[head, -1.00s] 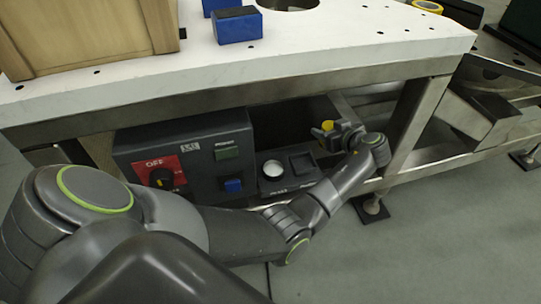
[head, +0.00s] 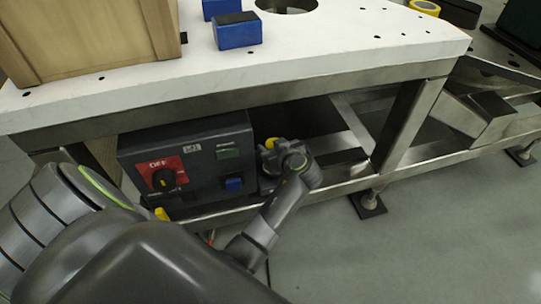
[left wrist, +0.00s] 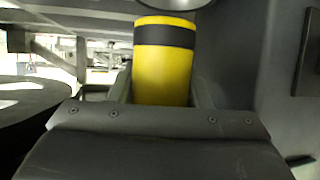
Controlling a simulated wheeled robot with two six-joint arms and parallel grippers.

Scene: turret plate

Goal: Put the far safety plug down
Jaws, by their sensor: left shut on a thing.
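My left gripper (head: 270,147) is beside the right end of the grey control box, under the table. It is shut on a yellow safety plug (left wrist: 163,78) with a black band. The plug's yellow top also shows in the head view (head: 271,142). In the left wrist view the plug stands between the two fingers, and a pale round rim (left wrist: 175,3) shows just beyond it at the top edge. I cannot tell whether the plug touches it. My right gripper is not in view.
The control box (head: 205,150) carries a red OFF switch (head: 164,178), a green button and a blue button (head: 234,184). Another yellow piece (head: 162,214) shows low at its left.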

